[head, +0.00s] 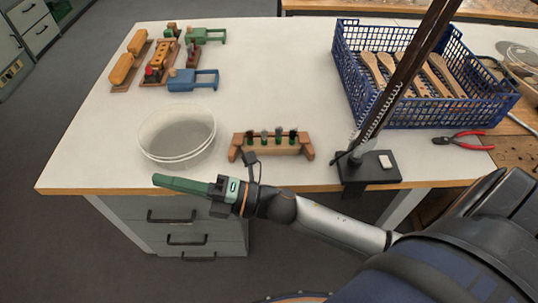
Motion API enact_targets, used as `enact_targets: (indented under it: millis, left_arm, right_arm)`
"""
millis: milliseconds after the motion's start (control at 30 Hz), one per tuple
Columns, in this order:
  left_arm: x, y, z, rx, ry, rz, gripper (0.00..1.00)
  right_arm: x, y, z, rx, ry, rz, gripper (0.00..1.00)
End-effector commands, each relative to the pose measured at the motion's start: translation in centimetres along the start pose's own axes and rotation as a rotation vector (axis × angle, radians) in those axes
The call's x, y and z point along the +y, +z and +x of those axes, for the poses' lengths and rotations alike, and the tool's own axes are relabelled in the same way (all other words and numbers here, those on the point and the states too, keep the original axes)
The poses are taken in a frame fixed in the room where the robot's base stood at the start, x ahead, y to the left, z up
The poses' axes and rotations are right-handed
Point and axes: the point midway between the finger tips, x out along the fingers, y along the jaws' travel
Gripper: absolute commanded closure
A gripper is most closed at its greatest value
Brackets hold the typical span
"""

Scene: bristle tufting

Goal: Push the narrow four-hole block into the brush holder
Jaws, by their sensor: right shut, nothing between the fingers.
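The wooden brush holder (308,151) stands near the front of the white table, with a raised block at each end. Between its ends is a narrow wooden block (272,149) with several dark tufts standing up from it in a row. I cannot tell how deep the block sits or see its holes clearly. My right gripper (160,181) has green fingers, shut and empty, pointing left by the table's front edge. It is in front and to the left of the holder, apart from it. My left gripper is not in view.
A round white dish (177,153) stands left of the holder. A blue crate (440,110) with wooden handles is at the back right. A black stand base (365,175) and red pliers (465,145) are at the right. Coloured wooden pieces lie back left. The table's middle is clear.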

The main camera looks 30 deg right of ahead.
Motion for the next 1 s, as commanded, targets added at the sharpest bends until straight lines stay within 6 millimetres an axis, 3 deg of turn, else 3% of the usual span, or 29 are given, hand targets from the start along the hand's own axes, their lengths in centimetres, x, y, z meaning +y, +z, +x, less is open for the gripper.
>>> enact_targets:
  millis: [67,167,267,333,433,500,667,700,833,1000]
  left_arm:
    - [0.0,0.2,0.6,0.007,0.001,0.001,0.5]
    - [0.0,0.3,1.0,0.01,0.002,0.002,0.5]
    - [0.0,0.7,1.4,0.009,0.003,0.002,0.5]
    - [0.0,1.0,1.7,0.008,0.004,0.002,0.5]
    - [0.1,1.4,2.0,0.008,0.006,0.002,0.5]
    - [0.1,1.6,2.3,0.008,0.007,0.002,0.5]
    - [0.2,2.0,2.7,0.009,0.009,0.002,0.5]
    - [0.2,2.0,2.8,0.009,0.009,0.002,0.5]
    - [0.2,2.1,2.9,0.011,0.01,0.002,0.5]
    - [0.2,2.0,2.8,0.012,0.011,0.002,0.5]
  right_arm:
    - [1.7,-3.4,1.1,0.246,0.075,-0.354,1.0]
    - [1.5,-7.2,0.4,0.549,0.158,-0.775,1.0]
    - [-0.9,-9.0,-2.0,0.864,0.23,-1.174,1.0]
    - [-3.4,-8.5,-4.3,1.095,0.266,-1.429,1.0]
    - [-6.8,-5.1,-8.0,1.453,0.289,-1.747,1.0]
    - [-8.3,-1.1,-10.6,1.715,0.277,-1.917,1.0]
    - [-8.4,8.5,-15.3,2.26,0.178,-2.094,1.0]
    - [-7.9,10.3,-16.2,-2.327,-0.146,2.066,1.0]
    - [-6.3,14.2,-18.0,-2.304,-0.062,1.855,1.0]
    - [-6.4,15.4,-18.7,-2.304,-0.039,1.788,1.0]
